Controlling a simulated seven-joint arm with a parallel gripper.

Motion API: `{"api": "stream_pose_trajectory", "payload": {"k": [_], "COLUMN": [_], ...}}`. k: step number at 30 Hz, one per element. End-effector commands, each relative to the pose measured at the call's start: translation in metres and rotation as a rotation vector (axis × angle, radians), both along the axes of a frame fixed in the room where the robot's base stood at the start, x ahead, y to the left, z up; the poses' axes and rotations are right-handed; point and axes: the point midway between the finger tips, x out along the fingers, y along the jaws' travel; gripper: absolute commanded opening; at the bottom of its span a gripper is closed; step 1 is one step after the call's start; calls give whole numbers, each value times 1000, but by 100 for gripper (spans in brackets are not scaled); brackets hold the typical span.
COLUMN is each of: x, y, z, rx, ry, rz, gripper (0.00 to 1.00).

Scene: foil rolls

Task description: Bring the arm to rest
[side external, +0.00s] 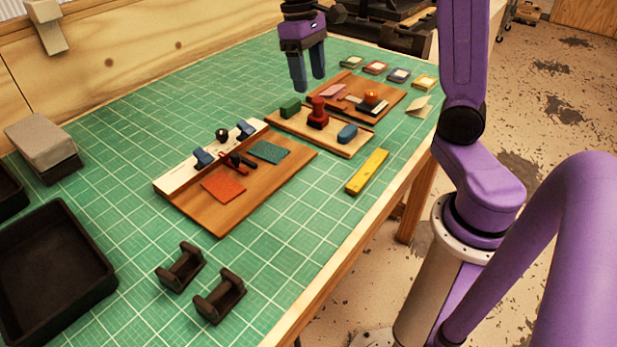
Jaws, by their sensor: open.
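My gripper (308,72) is purple and dark with two blue-grey fingers. It points down above the far part of the green table mat, open, with nothing between the fingers. It is behind the middle wooden board in the picture and appears clear of the mat; its exact height is hard to tell. My purple arm rises at the right side of the picture.
Wooden boards (205,214) carry coloured pieces, a red stamp-like piece (318,114) and a blue block (347,133). A yellow bar (367,171), two black cradles (181,268) and a black tray (100,275) lie on the green mat (130,120). Several small tins (399,76) stand far right.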

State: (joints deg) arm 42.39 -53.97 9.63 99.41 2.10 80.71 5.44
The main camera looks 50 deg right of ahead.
Motion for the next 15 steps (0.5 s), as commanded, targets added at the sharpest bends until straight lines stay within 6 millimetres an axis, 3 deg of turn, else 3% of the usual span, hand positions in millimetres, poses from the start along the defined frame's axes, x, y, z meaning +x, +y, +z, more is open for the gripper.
{"api": "stream_pose_trajectory", "payload": {"k": [1, 6, 15], "x": [-14, -61, -152], "y": [15, 51, 82], "z": [-3, -15, -43], "rx": [1, 12, 49], "ry": [-12, -56, -127], "rz": [70, 280, 653], "gripper": [64, 64, 64]}}
